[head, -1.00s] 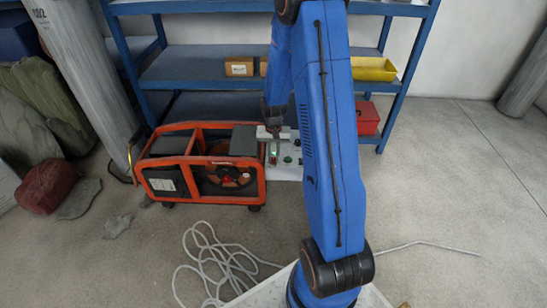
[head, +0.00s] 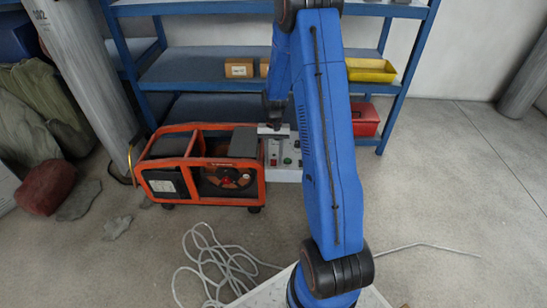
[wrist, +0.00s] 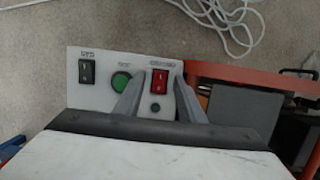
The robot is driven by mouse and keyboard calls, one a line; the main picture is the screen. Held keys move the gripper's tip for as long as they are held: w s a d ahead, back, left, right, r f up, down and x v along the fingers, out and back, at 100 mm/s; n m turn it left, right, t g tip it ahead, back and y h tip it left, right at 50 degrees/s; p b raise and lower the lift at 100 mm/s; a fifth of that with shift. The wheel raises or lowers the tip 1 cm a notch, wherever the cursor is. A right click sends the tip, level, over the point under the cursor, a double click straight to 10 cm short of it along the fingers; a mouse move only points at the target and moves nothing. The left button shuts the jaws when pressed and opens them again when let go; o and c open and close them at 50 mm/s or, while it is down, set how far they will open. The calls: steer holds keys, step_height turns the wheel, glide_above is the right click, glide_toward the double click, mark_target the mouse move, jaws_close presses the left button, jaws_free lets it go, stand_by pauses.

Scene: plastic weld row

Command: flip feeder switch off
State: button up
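A pale control box (head: 288,175) stands on the floor right of the orange machine. Its panel (wrist: 104,60) fills the middle of the wrist view, with a black rocker switch (wrist: 87,72), a round green button (wrist: 121,82) and a red rocker switch (wrist: 160,82). The labels are too blurred to read. My gripper (wrist: 160,77) has two grey fingers apart, one on each side of the red switch in the picture, with nothing held. I cannot tell whether they touch the panel. In the head view my gripper (head: 272,130) is above the box's back edge.
The orange-framed machine (head: 200,168) stands close beside the box. Blue shelves (head: 200,68) stand behind, with a yellow bin (head: 371,70) and a red box (head: 365,121). A white cable (head: 215,262) lies coiled on the floor.

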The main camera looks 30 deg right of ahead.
steer(key=v, duration=1.7)
steer(key=shift+r, duration=0.15)
steer(key=shift+w+d, duration=0.1)
